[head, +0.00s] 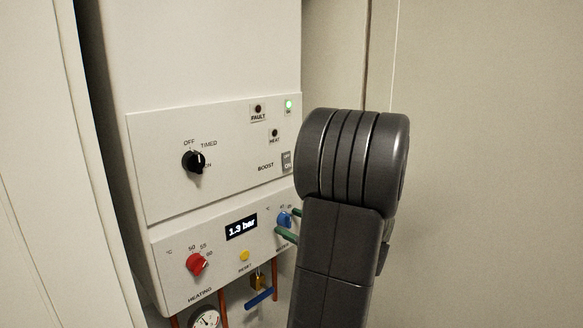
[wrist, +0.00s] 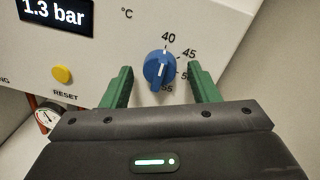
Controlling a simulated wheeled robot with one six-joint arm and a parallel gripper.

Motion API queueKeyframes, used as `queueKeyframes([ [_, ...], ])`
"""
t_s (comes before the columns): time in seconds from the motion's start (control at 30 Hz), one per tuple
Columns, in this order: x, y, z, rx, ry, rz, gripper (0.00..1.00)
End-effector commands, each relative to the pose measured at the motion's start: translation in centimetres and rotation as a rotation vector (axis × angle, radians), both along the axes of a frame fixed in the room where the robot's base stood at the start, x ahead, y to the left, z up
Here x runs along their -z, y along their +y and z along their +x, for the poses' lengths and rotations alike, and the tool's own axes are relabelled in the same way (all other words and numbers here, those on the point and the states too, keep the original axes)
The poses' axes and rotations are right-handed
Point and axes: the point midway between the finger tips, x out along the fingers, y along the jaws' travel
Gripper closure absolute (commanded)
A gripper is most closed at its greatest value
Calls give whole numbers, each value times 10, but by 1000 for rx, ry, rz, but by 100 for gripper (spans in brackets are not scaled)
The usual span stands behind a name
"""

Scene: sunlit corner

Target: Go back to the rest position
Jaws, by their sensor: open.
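My gripper (wrist: 159,70) is open and empty, with its green fingers on either side of the blue knob (wrist: 158,69) in the wrist view. A gap shows between the knob and each finger; I cannot tell how deep the fingers reach around it. The knob's white mark points up, near 40. In the head view the green fingers (head: 281,224) are next to the blue knob (head: 284,219) at the lower right of the white boiler panel. My dark arm hides the panel's right edge there.
The boiler panel (head: 215,150) carries a black selector, a red heating knob (head: 196,264), a yellow reset button (head: 244,256) and a display reading 1.3 bar (head: 241,227). Below are copper pipes, a gauge (head: 205,319) and a blue-handled valve (head: 259,299). Bare wall (head: 480,170) lies at right.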

Motion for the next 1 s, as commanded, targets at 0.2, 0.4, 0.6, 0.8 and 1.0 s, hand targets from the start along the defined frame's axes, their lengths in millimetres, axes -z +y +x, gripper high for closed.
queueKeyframes([
  [0.2,-4,0,0,0,123,120,45],
  [0.4,2,-13,-10,4,172,173,45],
  [0.6,2,-25,-22,1,171,171,45],
  [0.8,1,-29,-25,0,171,171,45],
  [1.0,1,-29,-25,0,170,170,45],
])
